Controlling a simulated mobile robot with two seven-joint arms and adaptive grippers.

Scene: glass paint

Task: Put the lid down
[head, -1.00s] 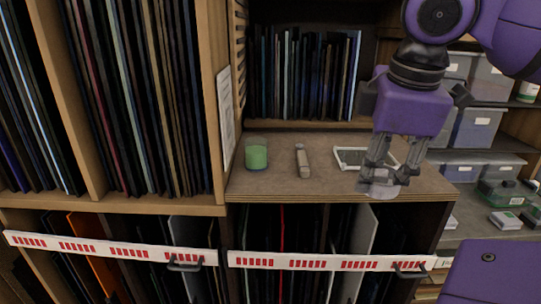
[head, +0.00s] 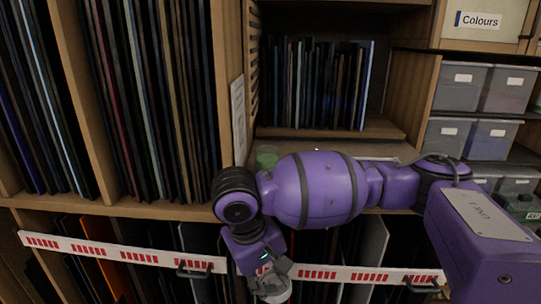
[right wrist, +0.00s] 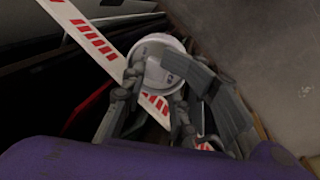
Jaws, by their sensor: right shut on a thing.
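My right gripper (head: 274,284) is low in the head view, in front of the shelf's lower part. It is shut on the lid. In the right wrist view, the lid is a round white disc (right wrist: 152,48) between the fingers (right wrist: 165,78). In the head view only a small part of the lid may show at the bottom edge. A green glass jar (head: 266,158) stands on the wooden ledge, mostly hidden behind my right arm. My left gripper is not in view.
A white strip with red marks (head: 125,254) and dark handles crosses the lower compartments. Upright glass sheets (head: 318,85) fill the shelves. Grey bins (head: 460,88) stand at right.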

